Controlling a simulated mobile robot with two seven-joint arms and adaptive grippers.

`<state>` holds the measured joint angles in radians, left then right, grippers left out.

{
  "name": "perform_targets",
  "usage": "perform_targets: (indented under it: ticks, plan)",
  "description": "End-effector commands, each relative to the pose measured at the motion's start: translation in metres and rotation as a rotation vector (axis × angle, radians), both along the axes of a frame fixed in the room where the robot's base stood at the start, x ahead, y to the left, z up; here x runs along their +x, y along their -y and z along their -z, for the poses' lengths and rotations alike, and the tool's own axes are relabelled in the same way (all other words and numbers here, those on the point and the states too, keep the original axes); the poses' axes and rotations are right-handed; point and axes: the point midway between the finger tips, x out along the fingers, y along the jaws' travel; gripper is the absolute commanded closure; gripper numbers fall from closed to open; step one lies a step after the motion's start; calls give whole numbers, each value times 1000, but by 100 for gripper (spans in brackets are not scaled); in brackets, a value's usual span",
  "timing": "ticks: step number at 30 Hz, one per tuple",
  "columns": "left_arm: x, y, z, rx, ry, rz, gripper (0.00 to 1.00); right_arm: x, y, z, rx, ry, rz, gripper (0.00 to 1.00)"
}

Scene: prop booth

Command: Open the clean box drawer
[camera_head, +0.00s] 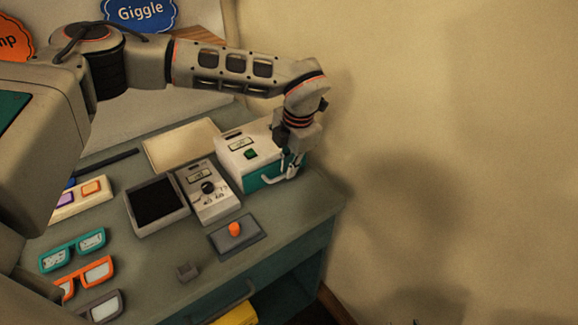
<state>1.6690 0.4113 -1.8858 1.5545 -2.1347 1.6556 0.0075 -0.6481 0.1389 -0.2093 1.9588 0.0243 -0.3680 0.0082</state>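The drawer looks shut. A pale handle (269,181) shows on its front. My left gripper (291,168) points down at the right end of the drawer front, at or very close to the handle. Its fingers are small and overlap the handle, so I cannot tell whether they grip it. My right gripper is not in view.
A grey device with a knob (208,191), a dark-bottomed tray (157,206) and a pad with an orange knob (236,236) stand left of and in front of the box. Several glasses (86,275) lie at the left. A wall (450,150) bounds the right.

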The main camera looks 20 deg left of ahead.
Motion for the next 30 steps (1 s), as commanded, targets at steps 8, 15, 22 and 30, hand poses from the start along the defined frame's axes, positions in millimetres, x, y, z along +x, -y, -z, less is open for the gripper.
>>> perform_targets:
  ticks: [8, 15, 22, 30]
  plan:
    - [-18, 26, 2, -1, 0, 8, 100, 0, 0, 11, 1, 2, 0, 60]
    - [-56, 73, 3, -1, 1, 6, 100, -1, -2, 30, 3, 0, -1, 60]
    - [-69, 89, 0, 0, 1, 1, 100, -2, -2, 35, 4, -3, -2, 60]
    - [-69, 89, -1, -1, 1, 1, 88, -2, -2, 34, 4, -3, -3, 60]
